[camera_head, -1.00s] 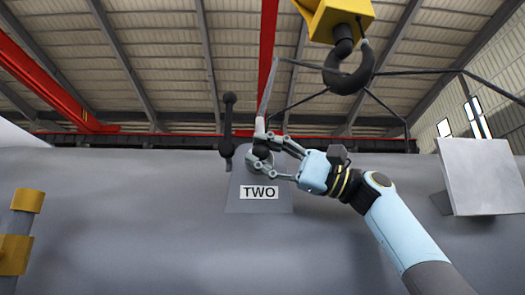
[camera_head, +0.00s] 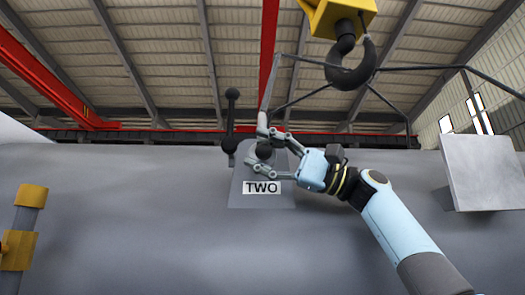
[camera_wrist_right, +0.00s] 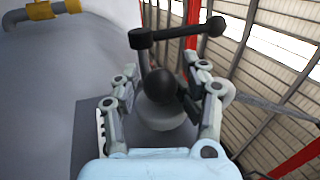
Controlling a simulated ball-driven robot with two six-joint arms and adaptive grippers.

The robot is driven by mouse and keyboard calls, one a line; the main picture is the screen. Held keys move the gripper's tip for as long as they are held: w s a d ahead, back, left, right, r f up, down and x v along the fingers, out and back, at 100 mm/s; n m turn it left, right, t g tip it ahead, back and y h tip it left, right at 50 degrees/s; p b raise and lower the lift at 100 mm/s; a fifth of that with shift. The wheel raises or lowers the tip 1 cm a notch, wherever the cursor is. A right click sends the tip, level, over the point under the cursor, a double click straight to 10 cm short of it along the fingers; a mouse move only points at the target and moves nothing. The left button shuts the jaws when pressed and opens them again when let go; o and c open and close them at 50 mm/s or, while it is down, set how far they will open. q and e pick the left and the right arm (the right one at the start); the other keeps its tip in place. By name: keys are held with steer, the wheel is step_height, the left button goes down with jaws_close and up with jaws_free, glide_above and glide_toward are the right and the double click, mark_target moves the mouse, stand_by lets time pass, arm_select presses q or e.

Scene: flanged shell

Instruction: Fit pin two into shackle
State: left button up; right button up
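A grey lug plate labelled TWO (camera_head: 261,187) stands on the big grey shell. A grey shackle (camera_head: 263,120) hangs at its top from a sling leg; my gripper partly hides it. A dark bar with ball ends (camera_head: 230,120) stands upright just left of the plate; it also shows in the right wrist view (camera_wrist_right: 180,35). A black ball (camera_head: 265,151) sits in front of a pale round boss (camera_wrist_right: 165,118). I cannot tell which dark part is pin two. My right gripper (camera_head: 256,147) has its fingers spread around the black ball, with gaps showing in the wrist view.
A black crane hook (camera_head: 350,72) under a yellow block (camera_head: 340,18) hangs above, with dark sling legs spreading from it. A pale square panel (camera_head: 483,172) stands at the right. A yellow-banded post (camera_head: 21,230) stands at the left.

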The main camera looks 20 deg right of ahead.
steer(key=shift+d, duration=0.2)
steer(key=shift+d+f, duration=0.1)
steer(key=shift+d, duration=0.1)
steer(key=v, duration=1.1)
steer(key=shift+s, duration=0.2)
steer(key=shift+d, duration=0.1)
